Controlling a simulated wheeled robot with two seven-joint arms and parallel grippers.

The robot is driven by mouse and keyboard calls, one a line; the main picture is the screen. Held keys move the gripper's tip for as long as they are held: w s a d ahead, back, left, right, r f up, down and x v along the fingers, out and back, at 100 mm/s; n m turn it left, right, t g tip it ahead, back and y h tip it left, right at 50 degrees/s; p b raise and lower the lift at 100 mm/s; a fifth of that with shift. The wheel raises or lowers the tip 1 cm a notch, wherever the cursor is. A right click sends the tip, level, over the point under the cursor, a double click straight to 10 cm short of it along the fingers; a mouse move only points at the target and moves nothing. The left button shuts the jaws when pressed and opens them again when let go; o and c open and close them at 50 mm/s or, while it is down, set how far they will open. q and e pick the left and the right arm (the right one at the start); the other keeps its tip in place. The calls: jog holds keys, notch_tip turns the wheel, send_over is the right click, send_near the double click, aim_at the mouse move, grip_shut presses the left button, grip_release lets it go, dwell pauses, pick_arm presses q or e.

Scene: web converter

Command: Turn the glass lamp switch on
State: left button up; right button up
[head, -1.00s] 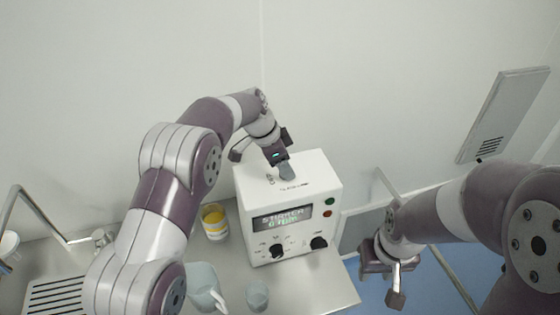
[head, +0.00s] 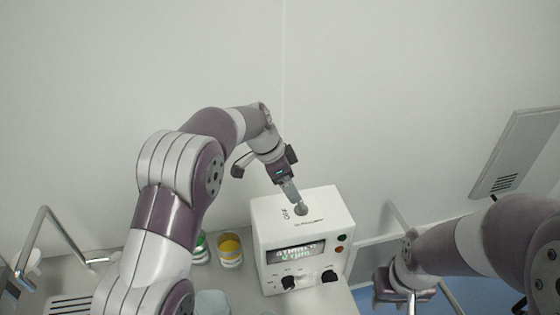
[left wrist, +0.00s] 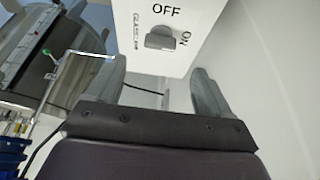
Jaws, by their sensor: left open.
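The glass lamp switch is a small grey knob (left wrist: 160,38) on the top of a white device (head: 265,213). In the left wrist view, OFF is printed above it and ON to its right, with partly legible text at its left. The knob also shows in the head view (head: 300,209). My left gripper (left wrist: 158,85) is open, with its two grey fingers apart and the knob ahead of the gap. In the head view, the left gripper (head: 291,193) is just behind the knob; contact cannot be told. My right gripper (head: 402,290) hangs at the lower right, away from the device.
The device front has a display (head: 296,251), two black knobs, and green and red buttons. A yellow-banded jar (head: 230,250) and a green-banded jar (head: 200,248) stand left of it. A metal faucet (head: 62,235) is at far left. A wall panel (head: 515,152) is at right.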

pick_arm(q)
jog(key=p+v, duration=0.1)
jog(key=v, duration=0.3)
jog(key=shift+r, duration=0.15)
jog(key=shift+s, duration=0.1)
